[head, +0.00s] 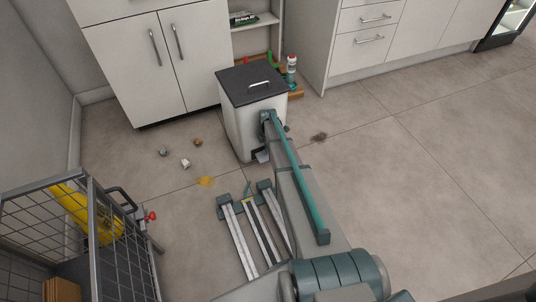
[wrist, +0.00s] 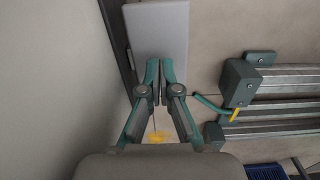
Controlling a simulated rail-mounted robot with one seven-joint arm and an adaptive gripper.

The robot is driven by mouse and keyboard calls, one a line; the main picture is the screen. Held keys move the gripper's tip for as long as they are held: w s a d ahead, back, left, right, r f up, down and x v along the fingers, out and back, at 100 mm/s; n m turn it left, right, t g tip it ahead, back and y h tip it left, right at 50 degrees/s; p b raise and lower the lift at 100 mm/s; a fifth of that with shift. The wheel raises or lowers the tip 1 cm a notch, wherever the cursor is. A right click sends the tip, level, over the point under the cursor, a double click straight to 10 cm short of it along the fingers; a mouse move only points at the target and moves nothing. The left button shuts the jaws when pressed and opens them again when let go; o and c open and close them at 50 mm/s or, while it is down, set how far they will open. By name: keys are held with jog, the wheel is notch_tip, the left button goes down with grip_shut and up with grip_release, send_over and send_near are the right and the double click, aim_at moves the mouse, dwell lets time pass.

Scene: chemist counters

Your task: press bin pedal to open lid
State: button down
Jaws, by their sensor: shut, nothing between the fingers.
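The bin (head: 238,122) is a pale box with a dark lid (head: 252,84) and a light handle. The lid lies flat and shut. In the head view my arm reaches to the bin's front, and the fingertips cannot be made out.
Teal-ended rails (head: 250,230) lie on the floor before the bin. Small crumpled litter (head: 186,163) and a yellow stain (head: 205,181) are to its left. A bottle (head: 291,70) stands behind it. A wire cart (head: 95,235) is at lower left. The right floor is mostly clear.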

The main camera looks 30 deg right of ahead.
jog(key=shift+f, duration=0.3)
jog(key=shift+f, duration=0.1)
